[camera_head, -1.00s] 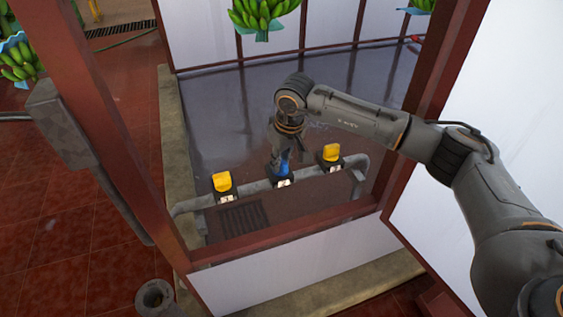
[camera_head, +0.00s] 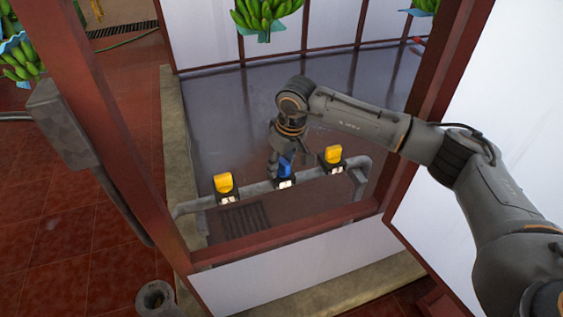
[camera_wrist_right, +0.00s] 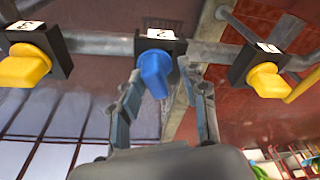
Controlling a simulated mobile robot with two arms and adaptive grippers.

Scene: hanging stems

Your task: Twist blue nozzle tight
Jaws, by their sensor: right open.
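The blue nozzle (camera_head: 285,166) sits on the middle black mount of a grey pipe, between two yellow nozzles. My left gripper is not in view.
Yellow nozzles flank it, one on the left (camera_head: 223,184) and one on the right (camera_head: 333,155). The grey pipe (camera_head: 256,189) runs behind a red frame beam (camera_head: 285,235). Banana bunches (camera_head: 265,14) hang at the back. The grey floor behind the pipe is clear.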

